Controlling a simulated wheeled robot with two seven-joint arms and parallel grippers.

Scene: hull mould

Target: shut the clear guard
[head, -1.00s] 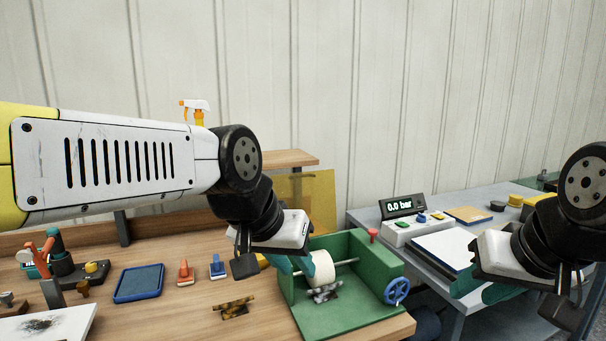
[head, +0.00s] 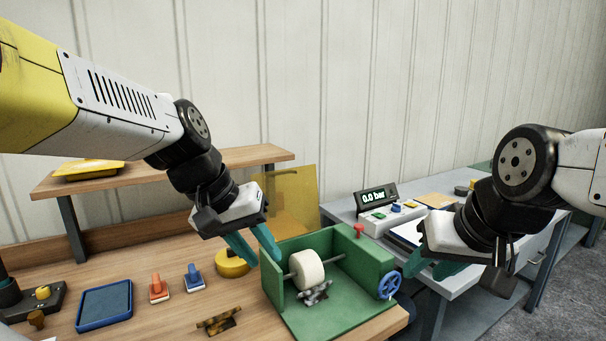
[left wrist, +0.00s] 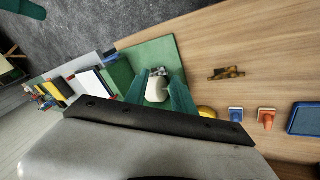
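The clear guard (head: 297,212) is an amber see-through panel standing upright behind the green machine (head: 335,318), so it looks raised. The machine holds a white roller (head: 307,268) on a rod, and the roller is uncovered. My left gripper (head: 264,258) is open and empty, with teal fingers pointing down at the machine's left side, in front of the guard and hiding part of it. In the left wrist view the spread fingers frame the white roller (left wrist: 157,88). My right gripper (head: 428,270) looks open and empty, right of the machine above the grey bench's edge.
A blue handwheel (head: 390,285) and a red knob (head: 359,230) are on the machine's right side. A yellow round tin (head: 232,264) stands left of it. Stamps and a blue pad (head: 104,305) lie further left. A gauge reading 0.0 bar (head: 376,197) stands on the right bench.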

